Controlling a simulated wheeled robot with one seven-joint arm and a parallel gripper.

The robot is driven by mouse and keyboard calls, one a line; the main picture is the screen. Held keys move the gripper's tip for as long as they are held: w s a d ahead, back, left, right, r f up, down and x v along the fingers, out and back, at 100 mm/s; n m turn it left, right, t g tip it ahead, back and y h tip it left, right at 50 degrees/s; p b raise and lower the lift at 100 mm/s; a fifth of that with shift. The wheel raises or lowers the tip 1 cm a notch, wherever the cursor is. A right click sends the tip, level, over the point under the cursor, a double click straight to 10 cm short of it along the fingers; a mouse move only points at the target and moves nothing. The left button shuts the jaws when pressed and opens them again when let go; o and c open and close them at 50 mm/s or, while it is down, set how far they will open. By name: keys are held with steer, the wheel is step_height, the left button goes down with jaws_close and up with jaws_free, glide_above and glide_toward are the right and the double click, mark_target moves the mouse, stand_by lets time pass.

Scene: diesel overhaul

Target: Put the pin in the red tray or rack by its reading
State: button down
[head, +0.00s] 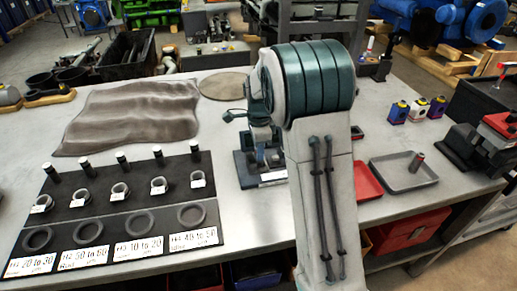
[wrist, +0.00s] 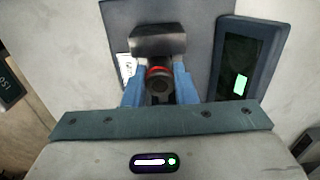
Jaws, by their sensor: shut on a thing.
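In the wrist view my gripper (wrist: 160,88) has its blue fingers shut on a dark round pin (wrist: 158,88), seen nearly end-on, with a red band beside it. A dark block of the gauge (wrist: 158,40) is just beyond it; I cannot tell whether they touch. A display unit (wrist: 247,60) with a small lit green screen stands to the right; its reading is too small to read. In the head view my arm hides the gripper and pin. The red tray (head: 367,182) is right of my arm, partly hidden. The dark rack (head: 120,212) with range labels lies at left.
Several dark pins stand along the rack's back edge, with rings in front. A grey tray (head: 405,184) holds a small upright cylinder (head: 416,161). A vise (head: 485,142) is at far right, and small coloured blocks (head: 418,110) stand behind the trays. A brown cloth (head: 130,115) lies behind the rack.

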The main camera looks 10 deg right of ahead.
steer(key=shift+r+p, duration=2.2)
steer(key=shift+r, duration=0.95)
